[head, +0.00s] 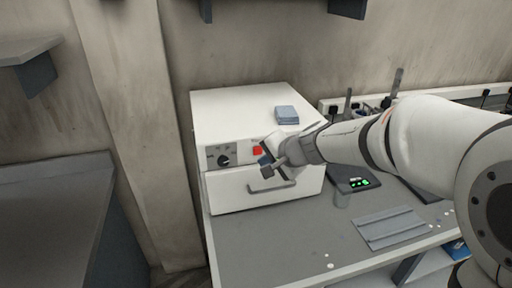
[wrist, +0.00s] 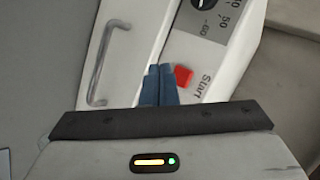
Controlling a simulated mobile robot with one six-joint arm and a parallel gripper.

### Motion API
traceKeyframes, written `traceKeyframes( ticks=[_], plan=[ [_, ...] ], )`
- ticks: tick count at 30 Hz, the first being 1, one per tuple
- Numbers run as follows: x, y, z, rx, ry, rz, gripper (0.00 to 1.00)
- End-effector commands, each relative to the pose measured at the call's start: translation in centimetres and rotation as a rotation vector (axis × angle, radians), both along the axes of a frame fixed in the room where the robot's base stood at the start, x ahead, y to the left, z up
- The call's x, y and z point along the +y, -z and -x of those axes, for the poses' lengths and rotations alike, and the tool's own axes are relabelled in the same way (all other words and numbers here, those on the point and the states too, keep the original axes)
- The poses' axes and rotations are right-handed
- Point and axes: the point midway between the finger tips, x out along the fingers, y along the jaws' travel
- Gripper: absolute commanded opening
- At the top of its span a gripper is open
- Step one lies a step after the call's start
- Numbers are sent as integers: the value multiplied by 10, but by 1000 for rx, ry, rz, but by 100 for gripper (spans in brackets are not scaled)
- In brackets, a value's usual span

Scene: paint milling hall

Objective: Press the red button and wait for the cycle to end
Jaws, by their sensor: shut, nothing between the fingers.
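The red button (head: 257,150) is on the front panel of a white box-shaped machine (head: 235,105). In the wrist view the red button (wrist: 183,76) sits beside the printed word "Start". My gripper (head: 264,164) is shut and empty, just in front of the panel by the button. In the wrist view its blue fingertips (wrist: 160,72) lie right beside the button, and I cannot tell whether they touch it. A black dial (head: 223,160) with printed numbers is left of the button. A drawer front with a grey handle (head: 271,187) is below and looks closed.
A small blue-grey block (head: 287,114) lies on top of the machine. A scale with a green display (head: 352,182) and a grey ribbed tray (head: 391,226) are on the bench (head: 270,245) to the right. The bench front is mostly clear apart from small white specks.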

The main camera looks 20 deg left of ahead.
Motion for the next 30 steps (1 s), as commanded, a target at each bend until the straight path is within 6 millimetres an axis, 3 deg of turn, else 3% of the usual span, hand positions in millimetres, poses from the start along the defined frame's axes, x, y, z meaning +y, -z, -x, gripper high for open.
traceKeyframes(
  ticks=[7,30],
  plan=[
    [8,1,-12,0,0,1,0],
    [7,1,-14,0,2,1,0]
  ],
)
